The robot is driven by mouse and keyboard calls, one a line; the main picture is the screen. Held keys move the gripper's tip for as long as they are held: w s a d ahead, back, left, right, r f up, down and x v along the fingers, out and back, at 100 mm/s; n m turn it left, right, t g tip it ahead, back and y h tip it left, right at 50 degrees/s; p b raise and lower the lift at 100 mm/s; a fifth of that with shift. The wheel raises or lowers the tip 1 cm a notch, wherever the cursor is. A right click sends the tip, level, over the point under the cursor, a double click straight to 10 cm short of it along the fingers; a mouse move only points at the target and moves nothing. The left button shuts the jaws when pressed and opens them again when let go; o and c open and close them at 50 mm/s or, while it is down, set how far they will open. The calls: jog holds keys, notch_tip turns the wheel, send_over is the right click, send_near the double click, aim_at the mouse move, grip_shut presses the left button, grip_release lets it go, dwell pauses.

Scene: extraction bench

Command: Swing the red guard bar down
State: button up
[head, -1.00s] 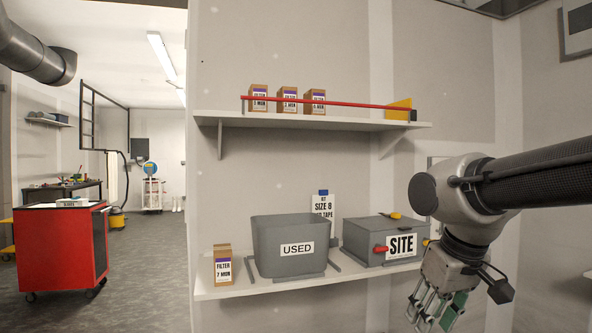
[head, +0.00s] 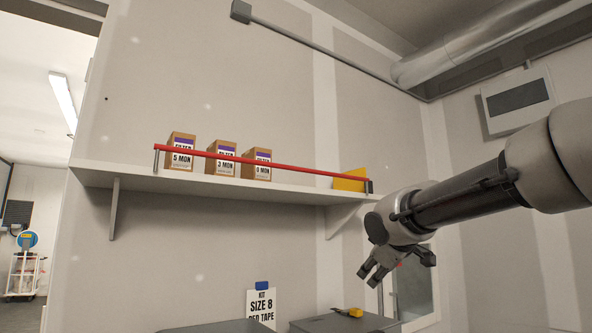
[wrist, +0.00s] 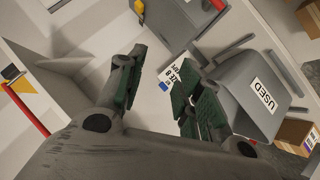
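The red guard bar (head: 300,169) runs along the front of the upper shelf (head: 120,178), across the filter boxes. Its left end is at a thin grey post and its right end at a dark bracket (head: 369,187) by a yellow plate (head: 347,181). Part of the bar (wrist: 30,110) also shows at the left edge of the wrist view. My gripper (head: 372,275) is empty, below and right of the bar's right end in the head view, apart from it. In the wrist view my gripper (wrist: 158,85) has its green-padded fingers spread with a clear gap.
Filter boxes (head: 181,152) stand behind the bar. Below are a grey USED bin (wrist: 245,105), a SIZE 8 sign (head: 262,308) and a grey box (head: 345,323) with a yellow item on it. A grey duct (head: 490,50) runs overhead at the right.

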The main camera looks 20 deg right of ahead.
jog(key=w+a+r+n+t+y, duration=0.1)
jog(key=w+a+r+n+t, duration=0.2)
jog(key=w+r, duration=0.4)
jog(key=w+a+r+n+t+y, duration=0.15)
jog(key=w+r+n, duration=0.25)
jog(key=r, duration=0.5)
jog(key=n+t+y, duration=0.3)
jog(key=n+y, duration=0.2)
jog(key=n, duration=0.2)
send_near(288, 167)
jog(key=w, duration=0.3)
jog(key=shift+n, duration=0.4)
jog(key=x, duration=0.7)
jog(key=shift+a+r, duration=0.25)
jog(key=shift+a, duration=0.2)
jog(key=shift+w+a+r, duration=0.1)
jog(key=shift+w, duration=0.2)
grip_shut()
